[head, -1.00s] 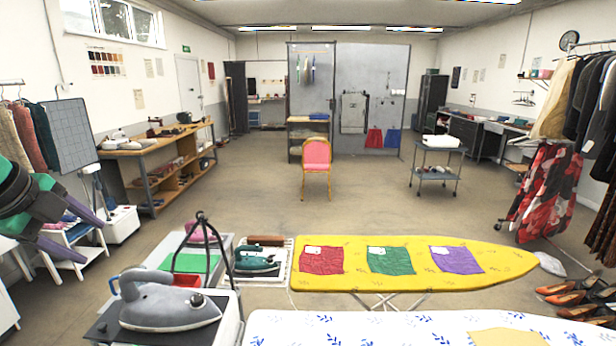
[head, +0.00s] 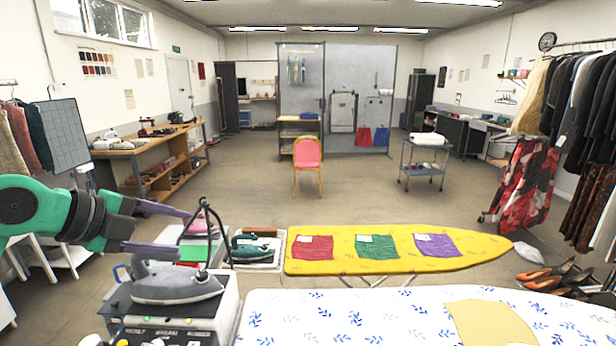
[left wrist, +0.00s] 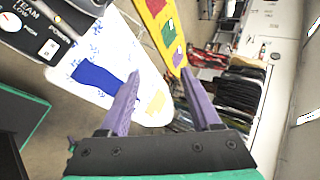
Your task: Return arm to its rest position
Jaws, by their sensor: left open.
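My left gripper (head: 165,230) comes in from the left in the head view, a green arm with a dark wrist and two purple fingers. The fingers are apart with nothing between them. They are level with the grey steam iron (head: 178,284), near its left and rear side; I cannot tell whether they touch anything. In the left wrist view the open fingers (left wrist: 165,95) point toward the ironing boards and the clothes rail beyond. My right gripper does not show.
The iron stands on a white steam station (head: 222,318) with a hose arching over it. A yellow ironing board (head: 345,262) holds red, green and purple cloths. A white patterned board (head: 390,320) is in front, bearing tan cloth (head: 490,322). Floor beyond is clear around a pink chair (head: 307,153).

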